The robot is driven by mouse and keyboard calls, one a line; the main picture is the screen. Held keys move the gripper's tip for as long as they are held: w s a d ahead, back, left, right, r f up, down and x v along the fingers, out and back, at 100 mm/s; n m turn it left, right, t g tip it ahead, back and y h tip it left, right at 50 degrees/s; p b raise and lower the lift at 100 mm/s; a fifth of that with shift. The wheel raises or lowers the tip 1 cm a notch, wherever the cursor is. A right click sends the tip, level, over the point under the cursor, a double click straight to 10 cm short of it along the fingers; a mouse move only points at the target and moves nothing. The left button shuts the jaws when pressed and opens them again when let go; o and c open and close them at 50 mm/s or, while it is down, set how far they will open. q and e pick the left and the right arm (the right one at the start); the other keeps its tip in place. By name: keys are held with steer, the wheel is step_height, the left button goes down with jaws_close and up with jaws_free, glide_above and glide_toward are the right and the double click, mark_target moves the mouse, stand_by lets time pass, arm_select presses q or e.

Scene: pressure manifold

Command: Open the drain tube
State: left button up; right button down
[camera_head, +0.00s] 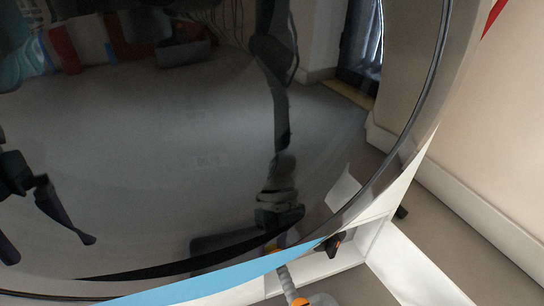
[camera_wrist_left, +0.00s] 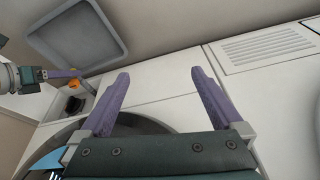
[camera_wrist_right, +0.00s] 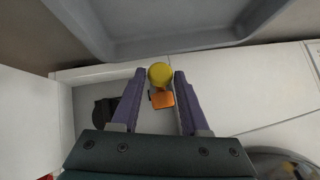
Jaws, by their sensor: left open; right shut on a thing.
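The likely drain tube end, an orange piece (camera_wrist_right: 162,99) with a round yellow cap (camera_wrist_right: 160,75), lies between the fingers of my right gripper (camera_wrist_right: 161,82), which is shut on it. The orange piece also shows beside one purple fingertip in the left wrist view (camera_wrist_left: 75,86). My left gripper (camera_wrist_left: 160,73) is open and empty in front of a white panel. In the head view a large dark glossy round surface (camera_head: 180,150) fills most of the picture with reflections. A dark gripper shape at its left may be a reflection.
A grey recessed tray (camera_wrist_right: 160,45) lies beyond the right fingertips. A black part (camera_wrist_right: 104,116) sits in a white recess to their left. A louvred grille (camera_wrist_left: 266,47) is at the right in the left wrist view. White panels stand at lower right in the head view (camera_head: 415,270).

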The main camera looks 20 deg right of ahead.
steer(key=c, duration=0.7)
jaws_free()
steer(key=shift+d+r, duration=0.1)
steer(key=shift+r, duration=0.05)
steer(key=p+v, duration=0.7)
steer(key=v, duration=0.2)
steer(key=shift+s+r, duration=0.15)
steer(key=shift+s, duration=0.2)
